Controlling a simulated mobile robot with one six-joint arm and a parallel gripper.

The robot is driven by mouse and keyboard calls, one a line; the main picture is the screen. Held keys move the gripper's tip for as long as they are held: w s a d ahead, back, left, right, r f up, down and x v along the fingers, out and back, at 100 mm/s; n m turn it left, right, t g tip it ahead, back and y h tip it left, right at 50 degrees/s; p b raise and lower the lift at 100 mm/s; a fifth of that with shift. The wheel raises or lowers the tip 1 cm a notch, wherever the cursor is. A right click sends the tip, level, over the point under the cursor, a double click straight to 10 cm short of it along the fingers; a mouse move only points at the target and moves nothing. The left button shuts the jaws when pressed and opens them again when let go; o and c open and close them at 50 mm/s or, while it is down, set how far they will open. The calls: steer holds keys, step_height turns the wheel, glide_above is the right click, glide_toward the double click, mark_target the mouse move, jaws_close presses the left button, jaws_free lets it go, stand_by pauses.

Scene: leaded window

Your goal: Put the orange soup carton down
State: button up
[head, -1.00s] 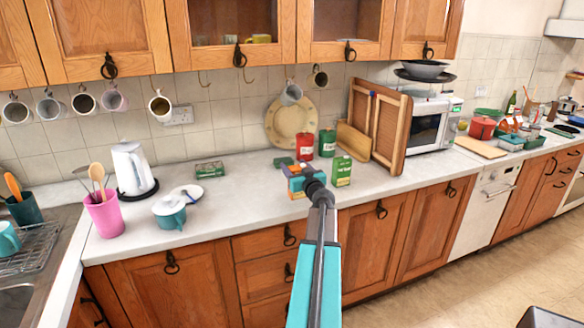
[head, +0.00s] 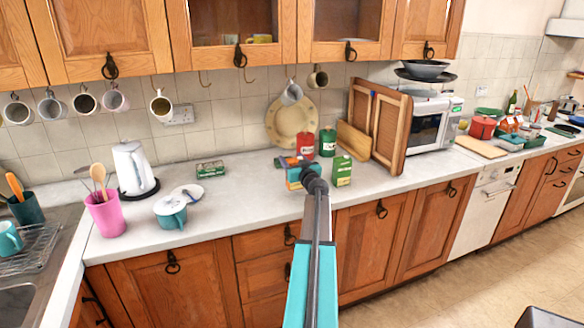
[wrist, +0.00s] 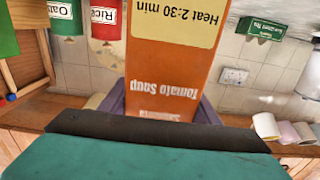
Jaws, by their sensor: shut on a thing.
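My gripper (head: 302,166) is over the counter in the head view, in front of the red and green canisters. It is shut on the orange soup carton (head: 293,184), which is mostly hidden behind the gripper there. In the wrist view the carton (wrist: 165,75) fills the middle, its "Tomato Soup" and "Heat 2:30 min" print upside down. The two fingers sit at its sides. I cannot tell whether its base touches the counter (head: 245,195).
A green carton (head: 342,170) stands close right of my gripper. Behind are a red Rice canister (head: 306,145) and a green Oats canister (head: 327,143). A small green box (head: 210,169) lies left.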

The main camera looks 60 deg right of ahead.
steer(key=shift+w+d+f, duration=0.15)
steer(key=shift+d+f, duration=0.05)
steer(key=shift+f, duration=0.7)
steer(key=shift+w+d+f, duration=0.1)
steer(key=shift+d+f, duration=0.05)
steer(key=shift+f, duration=0.75)
steer(key=shift+f, duration=0.1)
steer(key=o, duration=1.2)
steer(key=shift+c, duration=0.2)
steer(key=b+v, duration=0.1)
steer(key=v, duration=1.1)
